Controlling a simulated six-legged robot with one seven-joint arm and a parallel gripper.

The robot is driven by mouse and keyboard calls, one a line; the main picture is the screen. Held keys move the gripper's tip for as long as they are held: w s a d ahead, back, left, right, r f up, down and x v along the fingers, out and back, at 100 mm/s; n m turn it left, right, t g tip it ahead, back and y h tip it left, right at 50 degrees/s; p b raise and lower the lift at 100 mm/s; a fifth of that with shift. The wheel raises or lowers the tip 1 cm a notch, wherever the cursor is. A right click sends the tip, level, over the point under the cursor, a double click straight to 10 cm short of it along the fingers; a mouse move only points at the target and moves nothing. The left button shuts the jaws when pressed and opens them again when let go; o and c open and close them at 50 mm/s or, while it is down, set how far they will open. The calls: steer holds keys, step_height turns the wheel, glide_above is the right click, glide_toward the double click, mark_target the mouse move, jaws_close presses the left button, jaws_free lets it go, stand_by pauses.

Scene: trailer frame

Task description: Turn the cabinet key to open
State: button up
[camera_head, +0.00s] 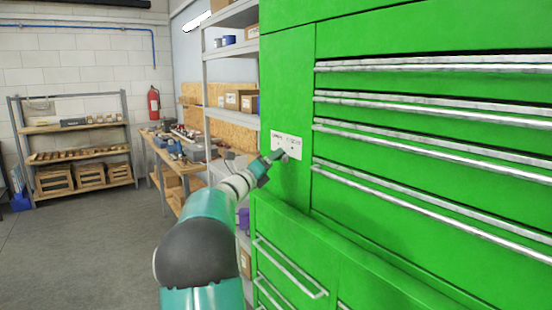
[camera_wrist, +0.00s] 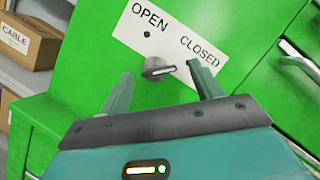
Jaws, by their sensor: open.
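The green cabinet (camera_head: 285,80) has a white label plate (camera_head: 290,143) on its front. In the wrist view the plate (camera_wrist: 190,55) reads OPEN on the left and CLOSED on the right, with a small dark dot under OPEN. A small grey metal key (camera_wrist: 157,69) sits at the plate's lower edge, its grip lying roughly sideways, pointing right. My gripper (camera_wrist: 159,76) is open, with one fingertip left of the key and one right of it. I see no contact. In the head view my gripper (camera_head: 276,157) is at the plate; the key is not clear there.
Metal drawer handles (camera_wrist: 298,62) stick out to the right of the plate. A lower green cabinet section (camera_head: 290,225) juts out beneath my gripper. A shelf with boxes (camera_head: 238,100) stands left of the cabinet. The floor (camera_head: 90,240) at left is clear.

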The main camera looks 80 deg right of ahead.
mark_target(281, 157)
steer(key=shift+x, duration=1.45)
steer(key=shift+w, duration=0.1)
steer(key=c, duration=1)
